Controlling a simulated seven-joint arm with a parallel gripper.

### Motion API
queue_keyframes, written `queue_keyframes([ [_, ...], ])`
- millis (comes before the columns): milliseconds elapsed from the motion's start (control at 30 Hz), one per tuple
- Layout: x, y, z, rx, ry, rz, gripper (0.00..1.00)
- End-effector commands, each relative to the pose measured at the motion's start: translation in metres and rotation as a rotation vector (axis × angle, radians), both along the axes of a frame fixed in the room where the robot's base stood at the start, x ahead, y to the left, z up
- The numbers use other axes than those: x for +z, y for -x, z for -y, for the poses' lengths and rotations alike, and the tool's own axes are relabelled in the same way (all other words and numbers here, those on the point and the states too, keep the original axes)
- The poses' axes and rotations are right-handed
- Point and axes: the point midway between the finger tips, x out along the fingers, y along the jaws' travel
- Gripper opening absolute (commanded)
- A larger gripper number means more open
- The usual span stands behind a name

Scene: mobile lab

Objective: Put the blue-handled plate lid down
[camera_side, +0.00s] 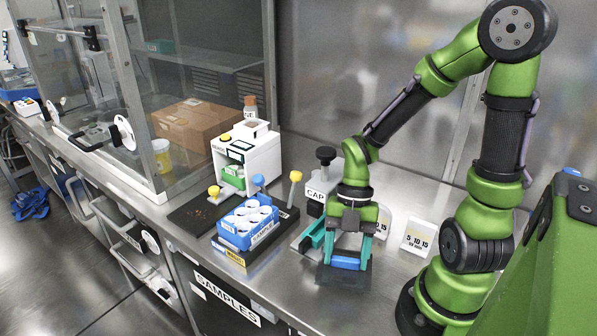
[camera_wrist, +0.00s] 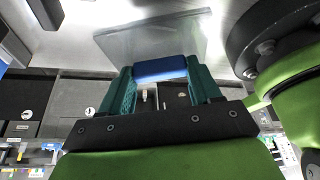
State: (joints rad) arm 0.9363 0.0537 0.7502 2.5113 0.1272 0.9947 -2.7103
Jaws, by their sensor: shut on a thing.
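My gripper (camera_side: 347,259) has teal fingers and is shut on the blue handle (camera_side: 346,264) of the plate lid. The lid's flat dark plate (camera_side: 340,280) is below the fingers, low over the steel bench at its front part. I cannot tell whether the plate touches the bench. In the wrist view my gripper (camera_wrist: 160,72) has the blue handle (camera_wrist: 160,68) between its two fingertips, and the grey plate (camera_wrist: 150,38) lies beyond it. The plate looks about level in the side view.
Left of the lid, a blue sample rack (camera_side: 236,241) with several white wells sits on a dark base. A CAP device (camera_side: 316,196) stands behind my gripper. White numbered cards (camera_side: 419,238) are to the right. A white machine (camera_side: 262,157) stands farther back. Bare bench (camera_side: 285,283) shows left of the plate.

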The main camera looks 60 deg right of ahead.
Motion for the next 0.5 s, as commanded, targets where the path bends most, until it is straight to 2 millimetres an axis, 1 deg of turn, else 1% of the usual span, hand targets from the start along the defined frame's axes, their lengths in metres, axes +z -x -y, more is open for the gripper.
queue_keyframes([
  [33, -0.005, 0.0, 0.0, 0.001, -0.003, -0.003, 0.29],
  [167, -0.012, 0.0, 0.0, -0.001, 0.0, -0.002, 0.29],
  [400, -0.04, 0.0, 0.0, 0.002, -0.003, -0.004, 0.29],
  [500, -0.048, 0.0, 0.0, 0.001, -0.002, -0.001, 0.29],
])
